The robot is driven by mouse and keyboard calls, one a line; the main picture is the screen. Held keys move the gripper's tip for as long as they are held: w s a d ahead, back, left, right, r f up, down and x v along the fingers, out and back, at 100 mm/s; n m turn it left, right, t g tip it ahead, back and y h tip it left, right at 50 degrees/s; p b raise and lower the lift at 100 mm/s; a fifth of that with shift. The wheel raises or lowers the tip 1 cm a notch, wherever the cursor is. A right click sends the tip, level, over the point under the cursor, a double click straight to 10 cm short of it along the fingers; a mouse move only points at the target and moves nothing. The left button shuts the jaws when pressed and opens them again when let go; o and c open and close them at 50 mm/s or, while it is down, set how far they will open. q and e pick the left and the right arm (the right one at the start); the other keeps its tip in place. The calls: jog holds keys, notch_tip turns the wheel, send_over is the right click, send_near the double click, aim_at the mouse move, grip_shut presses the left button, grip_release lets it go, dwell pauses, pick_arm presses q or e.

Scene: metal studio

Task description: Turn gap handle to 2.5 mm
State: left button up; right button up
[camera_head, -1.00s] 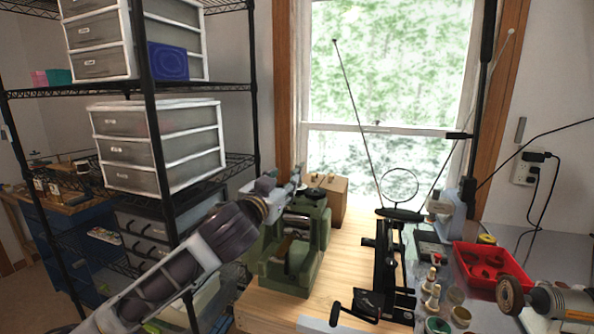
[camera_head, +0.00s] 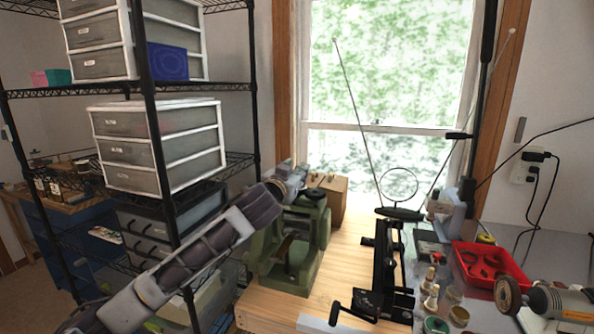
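A green cast machine (camera_head: 305,258) with rollers stands on the wooden bench. A dark round handle (camera_head: 314,196) sits on its top; I take it for the gap handle, and no scale or reading is legible. My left arm comes in from the lower left. My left gripper (camera_head: 293,172) is small and partly hidden at the arm's end, above and behind the left side of the machine's top. It appears apart from the handle, and I cannot tell whether its fingers are open. My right gripper is out of view.
A wooden block with tools (camera_head: 332,190) stands behind the machine. To the right are a black bench tool (camera_head: 385,270) with long thin rods, a red tray (camera_head: 490,267) and a motor with a wheel (camera_head: 550,299). A black shelf rack (camera_head: 160,200) with drawers stands left.

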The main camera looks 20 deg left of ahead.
pick_arm(q)
jog(key=shift+w, duration=0.9)
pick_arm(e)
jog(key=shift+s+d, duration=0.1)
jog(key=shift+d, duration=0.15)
pick_arm(q)
jog(key=shift+c, duration=0.5)
jog(key=c, duration=0.5)
jog(key=shift+c, duration=1.1)
grip_shut()
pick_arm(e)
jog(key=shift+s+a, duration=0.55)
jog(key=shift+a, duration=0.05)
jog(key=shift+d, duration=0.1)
